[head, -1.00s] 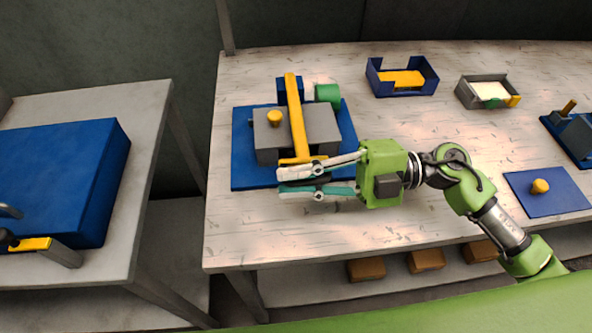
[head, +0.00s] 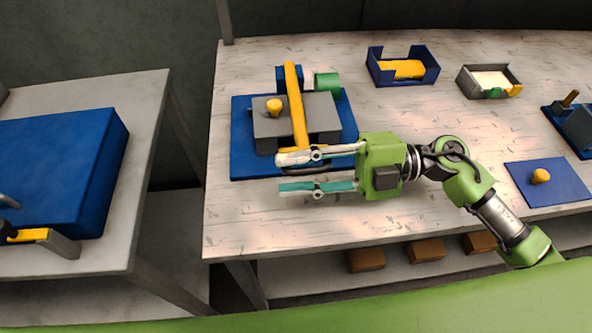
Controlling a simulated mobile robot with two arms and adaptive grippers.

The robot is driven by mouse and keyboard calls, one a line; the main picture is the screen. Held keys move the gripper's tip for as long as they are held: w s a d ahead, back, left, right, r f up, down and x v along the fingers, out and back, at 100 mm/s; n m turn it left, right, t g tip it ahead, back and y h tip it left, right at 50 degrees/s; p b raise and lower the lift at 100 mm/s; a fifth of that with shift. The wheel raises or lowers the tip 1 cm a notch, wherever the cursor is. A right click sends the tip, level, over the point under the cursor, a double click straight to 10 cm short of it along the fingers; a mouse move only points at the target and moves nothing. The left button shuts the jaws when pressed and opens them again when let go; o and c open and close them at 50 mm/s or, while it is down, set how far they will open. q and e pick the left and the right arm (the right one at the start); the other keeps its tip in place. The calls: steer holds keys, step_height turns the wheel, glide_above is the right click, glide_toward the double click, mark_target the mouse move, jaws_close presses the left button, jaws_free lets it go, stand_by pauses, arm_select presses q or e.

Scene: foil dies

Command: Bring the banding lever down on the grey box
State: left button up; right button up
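The yellow banding lever (head: 297,112) runs from a blue post at the back across the top of the grey box (head: 322,115) to a short crossbar at its near end. It looks low over the box; I cannot tell whether it touches. The grey box sits on a blue base (head: 243,160) and has a yellow knob (head: 273,106) on top, left of the lever. My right gripper (head: 285,172) is open, its fingers apart at the lever's near end. The upper finger overlaps the crossbar and partly hides it. My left gripper is not in view.
A green cylinder (head: 327,84) stands beside the post. A blue tray (head: 421,74) and a grey tray (head: 511,73) stand behind right. A blue plate (head: 567,187) with a yellow knob lies right. A large blue box (head: 55,170) stands on the left table. The front tabletop is clear.

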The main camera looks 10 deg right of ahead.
steer(key=shift+f, duration=0.1)
steer(key=d, duration=1.2)
